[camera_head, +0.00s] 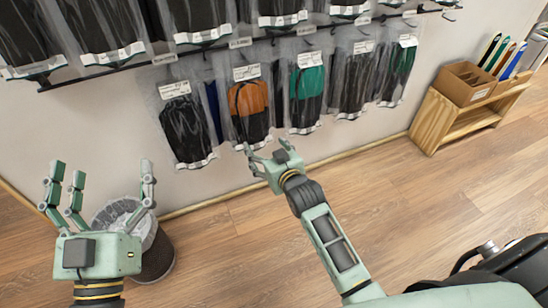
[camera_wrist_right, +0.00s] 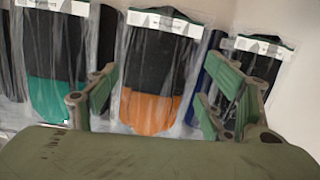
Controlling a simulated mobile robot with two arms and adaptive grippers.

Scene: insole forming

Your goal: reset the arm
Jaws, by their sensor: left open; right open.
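My left gripper (camera_head: 98,205) is open and empty at the lower left of the head view, with its fingers pointing up. My right gripper (camera_head: 262,158) is open and raised in front of the wall, just below the hanging bags. In the right wrist view its open fingers (camera_wrist_right: 160,105) frame the bag with the orange and black item (camera_wrist_right: 155,75). That bag also hangs at the middle of the lower row in the head view (camera_head: 249,105). I cannot tell whether the right fingers touch it.
A bag with a teal and black item (camera_head: 307,90) hangs beside the orange one, and a black one (camera_head: 185,125) hangs to the left. A wastebasket (camera_head: 155,262) stands behind my left gripper. A wooden shelf (camera_head: 436,122) with a cardboard box (camera_head: 463,86) stands at the right. The middle floor is clear.

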